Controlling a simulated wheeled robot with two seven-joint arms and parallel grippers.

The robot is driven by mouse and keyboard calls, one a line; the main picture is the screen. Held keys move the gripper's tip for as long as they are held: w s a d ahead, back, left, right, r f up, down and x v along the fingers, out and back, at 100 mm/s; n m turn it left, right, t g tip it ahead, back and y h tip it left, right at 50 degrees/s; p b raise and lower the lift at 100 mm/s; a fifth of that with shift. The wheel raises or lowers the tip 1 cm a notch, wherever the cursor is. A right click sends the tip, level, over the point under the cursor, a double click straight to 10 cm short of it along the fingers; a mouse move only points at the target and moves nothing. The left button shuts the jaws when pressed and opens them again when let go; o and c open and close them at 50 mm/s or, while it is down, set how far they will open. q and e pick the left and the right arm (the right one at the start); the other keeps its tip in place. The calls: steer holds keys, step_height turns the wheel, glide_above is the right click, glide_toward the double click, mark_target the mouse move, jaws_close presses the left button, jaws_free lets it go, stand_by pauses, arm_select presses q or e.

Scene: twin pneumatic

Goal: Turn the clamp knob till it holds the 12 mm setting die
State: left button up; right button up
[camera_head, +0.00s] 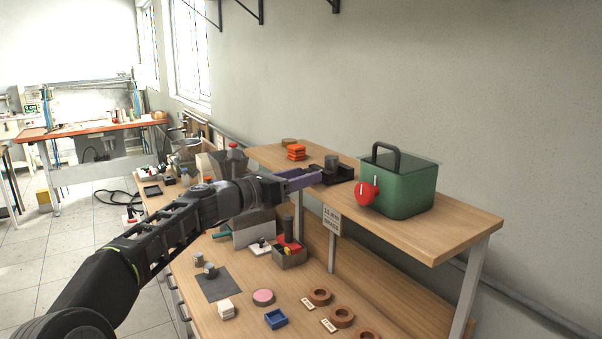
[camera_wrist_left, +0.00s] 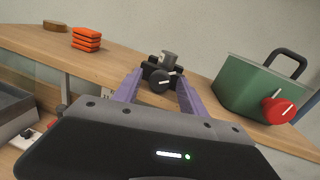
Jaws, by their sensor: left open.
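The black clamp (camera_head: 343,174) stands on the raised wooden shelf, with a grey cylindrical die (camera_head: 331,161) upright in it. In the left wrist view the clamp knob (camera_wrist_left: 159,83) is round and black with a white pointer line; the grey die (camera_wrist_left: 168,58) shows behind it. My left gripper (camera_head: 318,177) is open, its purple fingers pointing at the clamp. In the left wrist view the fingers stand to the left and right of the knob, with nothing gripped; I cannot tell whether they touch it. My right gripper is not in view.
A green box (camera_head: 405,190) with a black handle and red knob (camera_head: 366,193) stands right of the clamp. Orange blocks (camera_head: 296,152) and a round wooden piece (camera_head: 289,142) lie left. The bench below holds copper-coloured rings (camera_head: 320,296), a blue tray (camera_head: 276,318) and a dark mat (camera_head: 213,287).

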arm_select(q)
steer(key=shift+c, duration=0.6)
jaws_close()
